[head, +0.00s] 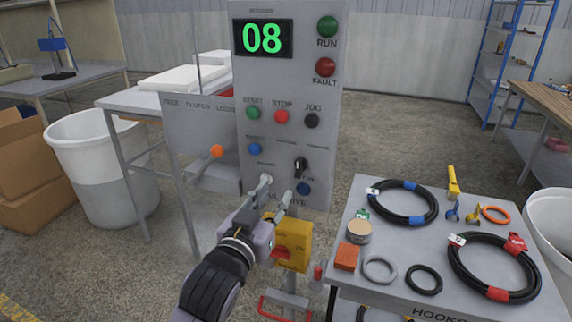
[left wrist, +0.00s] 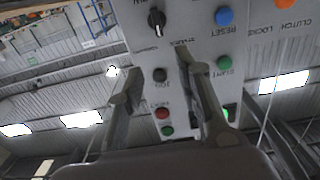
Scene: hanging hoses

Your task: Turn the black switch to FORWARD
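The black switch (head: 300,166) is a small rotary knob on the lower right of the grey control panel (head: 276,68). Its handle looks roughly upright; the small labels around it are too blurred to read surely. In the left wrist view the switch (left wrist: 156,20) is at the top, beyond the fingertips and apart from them. My left gripper (head: 276,189) is open and empty, just below and left of the switch in the head view. Its two spread fingers (left wrist: 157,64) also show in the left wrist view. My right gripper is not in view.
Near the switch are a blue button (head: 303,188), another blue button (head: 255,149) and a black JOG button (head: 312,120). A yellow box with a red knob (head: 294,240) is below. A side plate with an orange knob (head: 217,151) is left. A hose table (head: 400,262) stands right.

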